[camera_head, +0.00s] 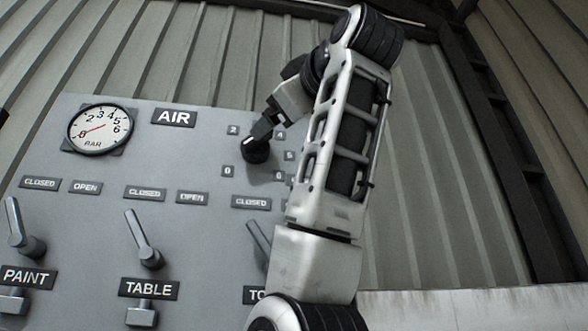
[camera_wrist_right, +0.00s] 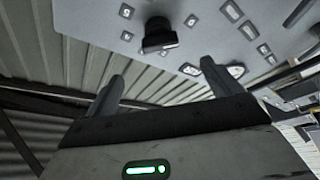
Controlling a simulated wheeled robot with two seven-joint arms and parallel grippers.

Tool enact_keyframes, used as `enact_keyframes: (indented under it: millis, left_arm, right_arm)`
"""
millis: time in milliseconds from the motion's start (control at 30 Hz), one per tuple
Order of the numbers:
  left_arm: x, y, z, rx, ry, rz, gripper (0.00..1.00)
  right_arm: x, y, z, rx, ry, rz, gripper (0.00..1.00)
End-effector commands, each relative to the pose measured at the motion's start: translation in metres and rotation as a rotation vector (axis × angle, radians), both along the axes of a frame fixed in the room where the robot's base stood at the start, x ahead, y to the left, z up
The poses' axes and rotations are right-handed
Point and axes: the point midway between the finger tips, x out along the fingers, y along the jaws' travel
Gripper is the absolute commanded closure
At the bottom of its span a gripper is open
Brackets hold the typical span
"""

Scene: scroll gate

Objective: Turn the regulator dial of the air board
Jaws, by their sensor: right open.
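The grey air board (camera_head: 90,215) stands in front of me, with an AIR label at its top. The black regulator dial (camera_head: 256,153) sits at its upper right, among small number tags. In the wrist view the dial (camera_wrist_right: 160,36) shows a flat grip bar and lies beyond my fingertips, roughly between their lines. My right gripper (camera_head: 262,134) is at the dial in the head view, partly overlapping it. In the wrist view my right gripper (camera_wrist_right: 163,70) is open and empty, its fingers apart from the dial. My left gripper is not in view.
A round BAR gauge (camera_head: 100,129) has its red needle near 0. Below are a PAINT lever (camera_head: 20,228), a TABLE lever (camera_head: 143,240) and a third lever (camera_head: 259,243), partly hidden by my right arm. Corrugated wall (camera_head: 440,170) lies behind.

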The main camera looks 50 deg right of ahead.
Motion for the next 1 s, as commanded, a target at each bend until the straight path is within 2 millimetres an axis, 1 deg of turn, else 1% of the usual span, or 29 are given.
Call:
enact_keyframes:
  millis: [33, 100, 233, 867, 1000]
  left_arm:
    - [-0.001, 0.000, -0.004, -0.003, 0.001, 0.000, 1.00]
    - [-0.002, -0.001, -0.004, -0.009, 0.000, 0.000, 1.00]
    - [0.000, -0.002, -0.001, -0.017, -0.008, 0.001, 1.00]
    - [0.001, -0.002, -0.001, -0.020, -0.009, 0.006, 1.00]
    - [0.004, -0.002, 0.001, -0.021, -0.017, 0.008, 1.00]
  right_arm:
    - [-0.008, 0.003, -0.004, -0.001, -0.003, 0.000, 0.10]
    - [-0.015, 0.006, -0.005, 0.000, -0.001, -0.001, 0.10]
    - [-0.021, 0.009, -0.007, 0.000, 0.001, -0.001, 0.10]
    - [-0.022, 0.010, -0.007, 0.000, 0.001, -0.001, 0.10]
    - [-0.023, 0.010, -0.006, 0.001, -0.001, 0.000, 0.10]
